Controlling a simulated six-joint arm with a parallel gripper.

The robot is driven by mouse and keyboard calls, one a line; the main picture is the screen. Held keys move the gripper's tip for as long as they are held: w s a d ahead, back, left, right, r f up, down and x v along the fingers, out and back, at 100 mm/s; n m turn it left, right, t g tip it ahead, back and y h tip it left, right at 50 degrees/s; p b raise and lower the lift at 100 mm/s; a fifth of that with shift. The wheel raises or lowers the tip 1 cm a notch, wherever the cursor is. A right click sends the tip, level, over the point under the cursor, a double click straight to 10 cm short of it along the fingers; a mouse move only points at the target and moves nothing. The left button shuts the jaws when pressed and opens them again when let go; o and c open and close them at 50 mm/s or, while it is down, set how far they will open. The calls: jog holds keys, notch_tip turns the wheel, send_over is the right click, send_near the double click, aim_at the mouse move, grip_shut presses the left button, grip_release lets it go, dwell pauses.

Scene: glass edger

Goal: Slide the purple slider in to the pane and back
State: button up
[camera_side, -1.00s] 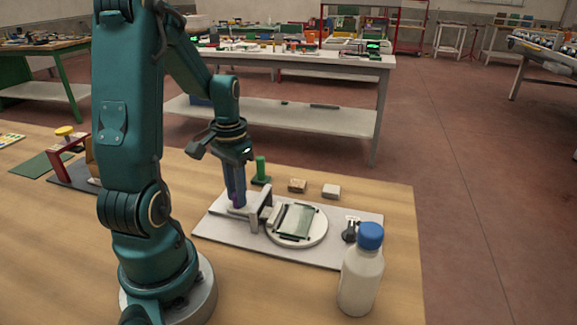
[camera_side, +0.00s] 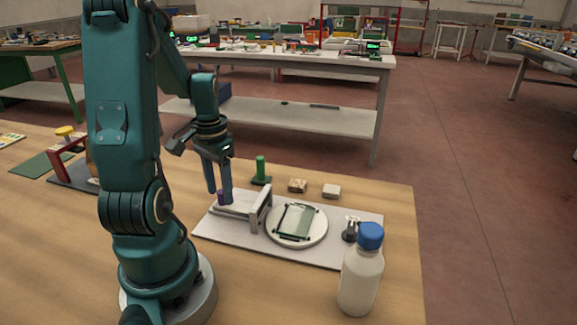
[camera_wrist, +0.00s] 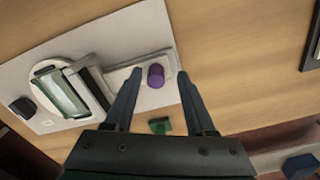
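The purple slider knob (camera_side: 222,196) stands on the light slider track at the left part of the grey base plate (camera_side: 310,256). In the wrist view the purple knob (camera_wrist: 156,75) lies between my fingertips, with a gap on each side. My gripper (camera_side: 219,197) points down at the knob, fingers apart and open. The glass pane (camera_side: 297,221) lies on a white round table (camera_side: 319,233), to the right of the upright grey guide (camera_side: 262,208). The pane also shows in the wrist view (camera_wrist: 60,94). The knob is apart from the pane.
A white bottle with a blue cap (camera_side: 361,270) stands at the plate's front right corner. A dark clamp-like part (camera_side: 350,231) sits on the plate's right. A green post (camera_side: 261,170) and two small blocks (camera_side: 298,186) (camera_side: 331,191) stand behind the plate.

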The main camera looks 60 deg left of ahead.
aim_at(240, 206)
jog(key=shift+r, duration=2.6)
jog(key=shift+w+d, duration=0.2)
jog(key=shift+w, duration=0.1)
jog(key=w+d+r+m+t+y, duration=0.1)
jog(key=w+d+r+m, duration=0.1)
jog(key=d, duration=0.2)
jog(key=w+d+r+m+t, duration=0.1)
jog(key=w+d+r+m, duration=0.2)
jog(key=d, duration=0.2)
jog(key=s+d+r+t+h, duration=0.1)
jog(key=s+d+t, duration=0.2)
jog(key=d, duration=0.8)
jog(key=shift+s+d+r+t, duration=0.2)
jog(key=shift+s+d+t, duration=0.15)
jog(key=shift+s, duration=0.15)
